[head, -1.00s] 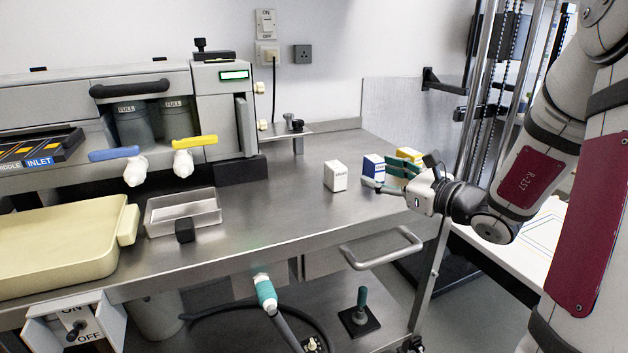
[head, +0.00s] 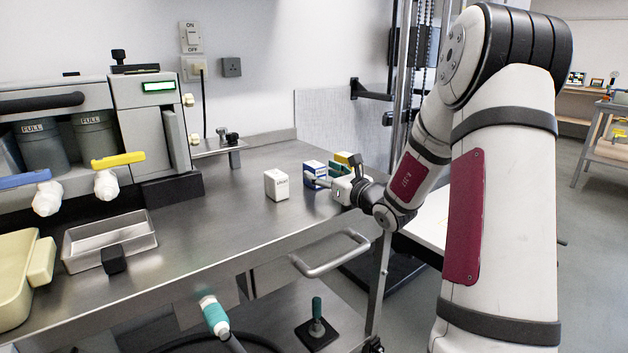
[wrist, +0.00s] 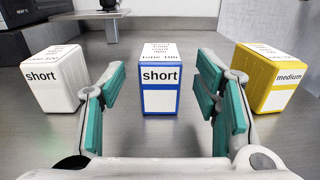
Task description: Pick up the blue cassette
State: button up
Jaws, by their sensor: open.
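The blue cassette (wrist: 160,82) stands upright on the steel bench, a white box with blue edges and the word "short" on its front. In the wrist view it is centred just beyond the fingertips of my gripper (wrist: 160,95), which is open with its teal pads spread to either side. No pad visibly touches it. In the head view the blue cassette (head: 315,173) is partly covered by my gripper (head: 328,183). A white cassette (wrist: 56,80), also marked "short", stands to the left. A yellow cassette (wrist: 270,78) marked "medium" stands to the right.
The steel bench (head: 215,215) is clear in front of the cassettes. A bench handle (head: 330,255) juts from the front edge. A grey panel (head: 342,125) stands behind.

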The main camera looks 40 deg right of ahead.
jog(key=shift+w+b, duration=0.5)
jog(key=shift+w, duration=1.9)
grip_shut()
